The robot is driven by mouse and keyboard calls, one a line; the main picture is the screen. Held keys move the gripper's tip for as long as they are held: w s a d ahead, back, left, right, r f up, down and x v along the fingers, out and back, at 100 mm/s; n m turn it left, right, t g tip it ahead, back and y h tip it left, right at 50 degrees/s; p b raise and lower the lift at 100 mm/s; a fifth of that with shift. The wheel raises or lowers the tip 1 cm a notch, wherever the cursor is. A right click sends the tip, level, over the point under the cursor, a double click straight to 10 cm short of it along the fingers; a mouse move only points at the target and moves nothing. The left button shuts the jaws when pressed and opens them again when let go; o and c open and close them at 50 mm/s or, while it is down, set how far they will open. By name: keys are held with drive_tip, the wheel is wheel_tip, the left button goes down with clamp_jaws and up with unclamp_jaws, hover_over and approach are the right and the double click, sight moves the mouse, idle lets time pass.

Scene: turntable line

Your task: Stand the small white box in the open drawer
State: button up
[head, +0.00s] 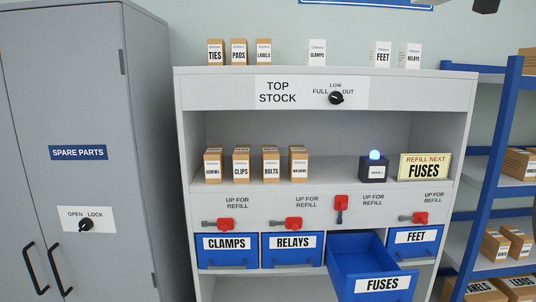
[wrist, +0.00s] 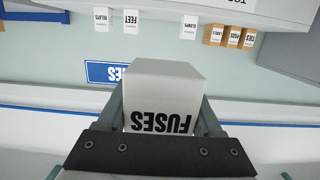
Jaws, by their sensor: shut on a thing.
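The small white box (wrist: 160,95), lettered FUSES, shows upside down in the wrist view. My gripper (wrist: 165,85) is shut on it, with one finger against each side. Neither my gripper nor this box shows in the head view. The open drawer (head: 372,256) is blue, labelled FUSES, and sticks out from the bottom row of the shelf unit. The part of its inside that shows looks empty. The red lever (head: 341,203) above it stands upright.
Closed blue drawers CLAMPS (head: 227,250), RELAYS (head: 292,249) and FEET (head: 415,240) flank the open one; their red levers lie sideways. Cartons and a blue-lit device (head: 374,165) stand on the shelf. A grey cabinet (head: 75,190) is left, a blue rack (head: 490,170) right.

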drive_tip(key=shift+s, duration=0.2)
drive_tip(key=w+f+m+h+b, duration=0.1)
drive_tip(key=w+f+h, duration=0.1)
drive_tip(key=w+f, duration=1.2)
drive_tip(key=w+a+f+m+h+b, duration=0.1)
drive_tip(key=w+a+f, duration=0.1)
drive_tip(key=f, duration=0.9)
drive_tip(key=w+a+f+m+h, duration=0.1)
drive_tip(key=w+f, duration=0.1)
drive_tip(key=f, duration=0.8)
drive_tip(key=s+a+f+h+b, duration=0.1)
drive_tip(key=s+a+f, duration=0.1)
drive_tip(key=f, duration=0.5)
drive_tip(key=s+a+f+m, duration=0.1)
drive_tip(key=s+a+f, duration=0.1)
drive_tip(key=f, duration=0.5)
drive_tip(key=s+a+f+h+b, duration=0.1)
drive_tip(key=s+a+f, duration=0.15)
drive_tip(key=f, duration=0.55)
drive_tip(key=s+a+f, duration=0.5)
drive_tip(key=s+f, duration=0.5)
drive_tip(key=s, duration=0.2)
wheel_tip(320, 180, down, 11)
drive_tip(key=w+n+y, duration=0.1)
drive_tip(key=n+y, duration=0.2)
drive_tip(key=y, duration=0.2)
drive_tip(key=shift+w+d+r+n+b, duration=0.15)
drive_tip(key=shift+w+n+b, duration=0.15)
drive_tip(key=shift+b, duration=0.15)
